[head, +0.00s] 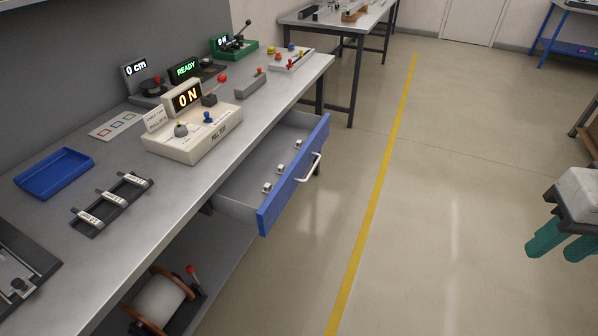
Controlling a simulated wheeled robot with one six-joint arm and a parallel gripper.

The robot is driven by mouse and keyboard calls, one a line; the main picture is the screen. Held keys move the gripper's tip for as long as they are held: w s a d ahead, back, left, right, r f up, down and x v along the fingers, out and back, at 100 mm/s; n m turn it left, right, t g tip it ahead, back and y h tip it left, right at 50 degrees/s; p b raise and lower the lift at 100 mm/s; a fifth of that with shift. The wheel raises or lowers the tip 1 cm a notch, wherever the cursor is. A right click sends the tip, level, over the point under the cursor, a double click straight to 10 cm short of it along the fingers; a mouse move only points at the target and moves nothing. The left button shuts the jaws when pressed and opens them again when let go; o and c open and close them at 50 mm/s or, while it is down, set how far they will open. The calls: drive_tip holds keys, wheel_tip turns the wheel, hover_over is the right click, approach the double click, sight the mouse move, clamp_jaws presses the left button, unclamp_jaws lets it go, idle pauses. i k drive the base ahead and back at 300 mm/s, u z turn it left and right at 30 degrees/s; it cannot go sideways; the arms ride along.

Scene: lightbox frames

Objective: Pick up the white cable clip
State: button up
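Three small whitish clip-like pieces lie in a row in the open blue-fronted drawer (236,193): a near one (266,187), a middle one (281,169) and a far one (298,143). They are too small to tell which is the white cable clip. My gripper (564,244) is at the right edge, with a pale body and two teal fingers pointing down. The fingers stand apart with nothing seen between them. It is over the floor, far to the right of the drawer, and partly cut off by the frame.
The grey workbench (185,195) holds a pull-test device (195,135), a blue tray (55,172) and a black rack (112,203) with white labelled pieces. A cable spool (160,298) sits on the lower shelf. The drawer juts into the aisle; the floor right of it is clear.

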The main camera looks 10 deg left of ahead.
sight(267, 188)
drive_tip(key=u, duration=0.2)
drive_tip(key=i, duration=1)
drive_tip(key=u, duration=0.6)
